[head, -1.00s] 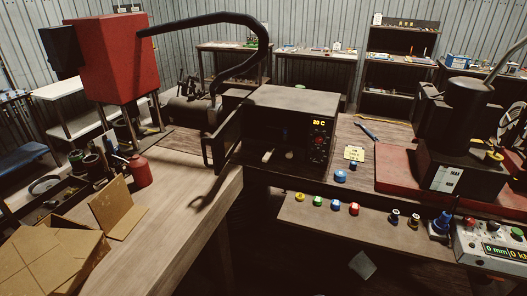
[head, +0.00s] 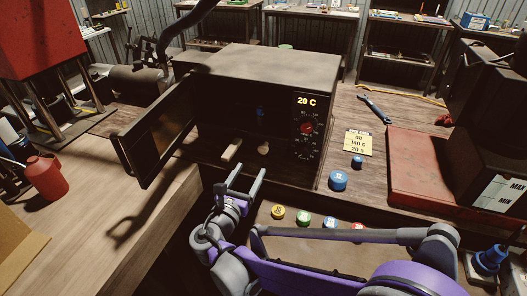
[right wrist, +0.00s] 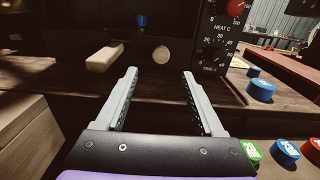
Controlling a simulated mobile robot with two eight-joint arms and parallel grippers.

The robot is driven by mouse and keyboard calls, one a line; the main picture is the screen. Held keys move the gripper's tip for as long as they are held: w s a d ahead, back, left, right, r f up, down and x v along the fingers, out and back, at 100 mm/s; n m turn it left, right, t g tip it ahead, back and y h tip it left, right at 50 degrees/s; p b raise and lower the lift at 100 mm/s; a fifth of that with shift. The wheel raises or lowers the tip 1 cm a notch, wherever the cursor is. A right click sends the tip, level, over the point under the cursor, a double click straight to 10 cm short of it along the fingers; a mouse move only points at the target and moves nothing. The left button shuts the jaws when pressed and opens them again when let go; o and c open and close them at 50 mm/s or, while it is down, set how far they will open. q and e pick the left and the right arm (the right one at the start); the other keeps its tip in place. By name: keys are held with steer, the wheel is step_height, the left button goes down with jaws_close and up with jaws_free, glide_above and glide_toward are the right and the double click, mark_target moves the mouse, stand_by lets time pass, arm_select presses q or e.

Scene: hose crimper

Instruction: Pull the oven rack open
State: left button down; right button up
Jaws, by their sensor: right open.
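The black oven (head: 262,72) stands on the wooden bench with its door (head: 158,132) swung open to the left. Its display reads 20 C. The oven's inside is dark, and I cannot make out the rack clearly. A pale bar (head: 232,150) and a small round knob (head: 263,149) show low at the opening. They also appear in the right wrist view as the pale bar (right wrist: 106,58) and the round knob (right wrist: 161,55). My right gripper (head: 246,172) is open and empty, in front of and below the opening, its fingers pointing in. My left gripper is not in view.
Coloured buttons (head: 304,220) line the shelf below the oven. Blue caps (head: 338,180), a yellow note (head: 358,142) and a wrench (head: 375,108) lie to the right. A red can (head: 46,177) stands at left. The open door blocks the oven's left side.

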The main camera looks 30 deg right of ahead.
mark_target(262, 150)
steer(key=x, duration=1)
steer(key=shift+s+r, duration=0.1)
steer(key=shift+s, duration=0.05)
jaws_close()
stand_by(1.0)
